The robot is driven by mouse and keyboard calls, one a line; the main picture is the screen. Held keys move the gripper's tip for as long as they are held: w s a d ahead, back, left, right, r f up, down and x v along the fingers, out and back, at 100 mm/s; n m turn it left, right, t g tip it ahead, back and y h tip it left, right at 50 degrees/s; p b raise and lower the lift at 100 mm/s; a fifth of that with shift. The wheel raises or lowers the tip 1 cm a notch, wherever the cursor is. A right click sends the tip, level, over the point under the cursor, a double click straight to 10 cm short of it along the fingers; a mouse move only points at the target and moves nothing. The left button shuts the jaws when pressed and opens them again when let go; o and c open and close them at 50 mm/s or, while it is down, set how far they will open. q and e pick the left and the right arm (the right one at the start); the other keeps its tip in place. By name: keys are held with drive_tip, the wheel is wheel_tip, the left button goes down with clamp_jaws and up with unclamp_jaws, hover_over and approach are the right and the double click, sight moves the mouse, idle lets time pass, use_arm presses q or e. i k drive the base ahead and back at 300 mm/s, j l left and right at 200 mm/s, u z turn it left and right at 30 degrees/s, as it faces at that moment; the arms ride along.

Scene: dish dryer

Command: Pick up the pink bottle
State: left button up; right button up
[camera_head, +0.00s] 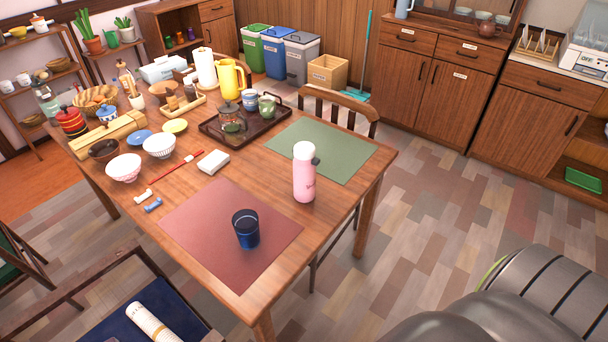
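The pink bottle (304,177) with a white cap stands upright on the wooden table (340,217), close to the table's right edge. Nothing is holding the bottle.
A dark blue glass (246,230) stands on the red placemat (200,224), left of the bottle. A dark tray (212,127) with a teapot and cups lies further back. A chair (340,105) is behind the table. Floor is open to the right.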

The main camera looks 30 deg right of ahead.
sight(304, 174)
drive_tip(key=i+l+u, duration=0.15)
drive_tip(key=l+u, duration=0.2)
drive_tip(key=l, duration=1.15)
drive_tip(key=l+u, duration=0.3)
drive_tip(key=l, duration=1.15)
